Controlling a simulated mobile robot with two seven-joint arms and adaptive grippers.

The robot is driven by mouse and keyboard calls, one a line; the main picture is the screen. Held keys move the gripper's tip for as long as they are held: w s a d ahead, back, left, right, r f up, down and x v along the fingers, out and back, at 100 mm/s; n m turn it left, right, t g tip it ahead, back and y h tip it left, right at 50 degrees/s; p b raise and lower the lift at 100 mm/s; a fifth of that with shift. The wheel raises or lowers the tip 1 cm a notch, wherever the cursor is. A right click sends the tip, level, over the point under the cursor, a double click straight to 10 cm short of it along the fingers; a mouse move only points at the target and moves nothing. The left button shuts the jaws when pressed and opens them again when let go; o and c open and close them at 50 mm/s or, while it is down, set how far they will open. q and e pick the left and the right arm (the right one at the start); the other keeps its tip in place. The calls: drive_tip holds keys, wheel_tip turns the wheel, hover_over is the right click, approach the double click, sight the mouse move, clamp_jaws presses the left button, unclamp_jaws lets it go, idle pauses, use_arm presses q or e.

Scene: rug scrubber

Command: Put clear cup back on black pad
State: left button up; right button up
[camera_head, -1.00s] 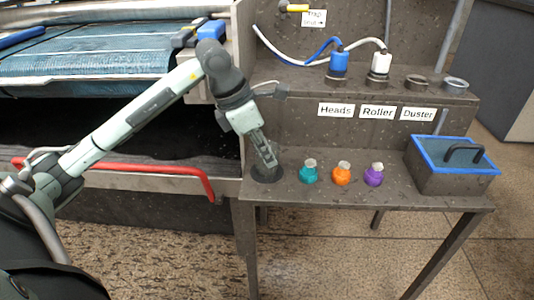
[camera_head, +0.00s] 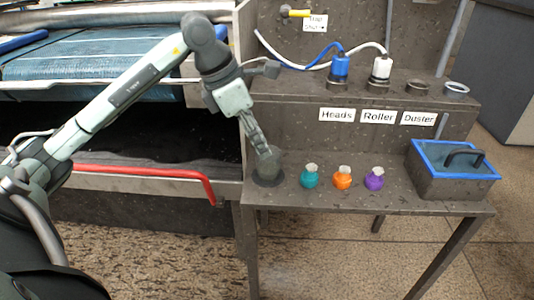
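The clear cup (camera_head: 270,164) shows as a faint greyish see-through shape at the left end of the work shelf. It appears to stand on the round black pad (camera_head: 268,181). My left gripper (camera_head: 262,148) reaches down from the upper left, with its fingertips at the cup's upper part. I cannot tell whether the fingers touch the cup or how far apart they are. My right gripper is not in view.
To the right of the pad stand a teal bottle (camera_head: 310,177), an orange bottle (camera_head: 342,178) and a purple bottle (camera_head: 374,179). A blue-rimmed box (camera_head: 455,186) is at the right end. A red bar (camera_head: 150,172) runs left of the shelf.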

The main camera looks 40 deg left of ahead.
use_arm(q)
drive_tip(key=v, duration=0.6)
drive_tip(key=shift+r, duration=0.35)
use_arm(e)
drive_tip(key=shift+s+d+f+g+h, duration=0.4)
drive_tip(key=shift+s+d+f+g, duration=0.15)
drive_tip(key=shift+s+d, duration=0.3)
